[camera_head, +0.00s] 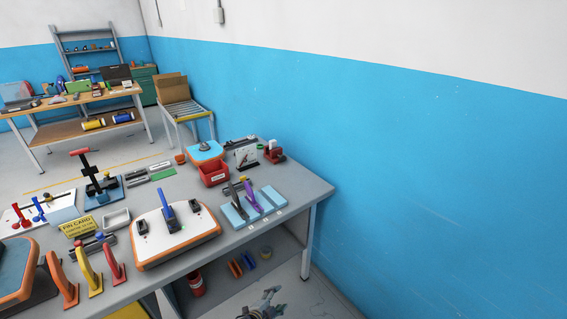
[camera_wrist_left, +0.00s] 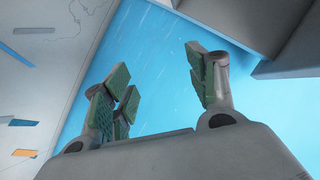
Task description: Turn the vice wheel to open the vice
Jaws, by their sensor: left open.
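A small red and dark device (camera_head: 273,153), which looks like the vice, stands at the far right corner of the workbench. It is small in the head view, and I cannot make out its wheel or its jaws clearly. My left gripper (camera_head: 263,302) is low at the bottom edge of the head view, below the bench top and well apart from the device. In the left wrist view my left gripper (camera_wrist_left: 160,95) is open and empty, its green-padded fingers spread against the blue wall. The vice does not show there. My right gripper is not in view.
The grey workbench (camera_head: 240,240) is crowded. A white and orange board (camera_head: 180,240), light blue blocks (camera_head: 235,213), a red bin (camera_head: 213,173) and several coloured handles (camera_head: 90,272) are on it. The blue wall (camera_head: 430,170) is close on the right. A lower shelf holds small items.

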